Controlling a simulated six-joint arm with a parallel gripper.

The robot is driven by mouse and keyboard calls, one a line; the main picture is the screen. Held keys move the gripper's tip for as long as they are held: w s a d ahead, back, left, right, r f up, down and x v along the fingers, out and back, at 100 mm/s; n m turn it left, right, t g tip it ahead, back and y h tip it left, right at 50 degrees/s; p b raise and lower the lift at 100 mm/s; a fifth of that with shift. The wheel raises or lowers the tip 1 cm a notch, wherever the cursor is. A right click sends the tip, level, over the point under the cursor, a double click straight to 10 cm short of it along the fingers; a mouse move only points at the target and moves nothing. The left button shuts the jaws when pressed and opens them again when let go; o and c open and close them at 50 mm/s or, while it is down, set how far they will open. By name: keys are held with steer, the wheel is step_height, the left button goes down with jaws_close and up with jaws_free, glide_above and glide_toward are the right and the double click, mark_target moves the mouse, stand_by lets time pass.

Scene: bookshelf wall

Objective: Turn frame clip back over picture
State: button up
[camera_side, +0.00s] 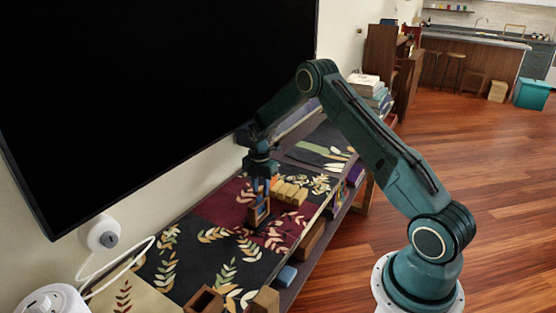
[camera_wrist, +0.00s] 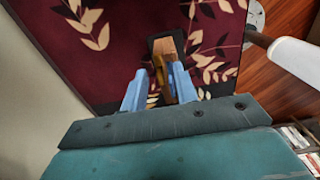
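A small wooden frame (camera_side: 259,211) stands on the patterned cloth below my gripper (camera_side: 262,184) in the side view. In the wrist view its dark-edged wooden face (camera_wrist: 165,46) lies just beyond the fingertips. A narrow yellow-brown piece (camera_wrist: 159,73), perhaps the clip, shows between the blue fingers of my gripper (camera_wrist: 160,76). The fingers are apart, and cloth shows in the gap beside the left finger. I cannot tell whether the right finger touches the wood. The picture itself is not distinct in either view.
Several tan blocks (camera_side: 289,193) sit right behind the frame. An open wooden box (camera_side: 204,301) and a blue item (camera_side: 287,276) lie at the shelf's near end. A large black screen (camera_side: 150,90) hangs along the wall.

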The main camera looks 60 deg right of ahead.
jaws_close()
steer(key=shift+m, duration=0.8)
jaws_free()
step_height(320, 180, up, 14)
stand_by(0.7)
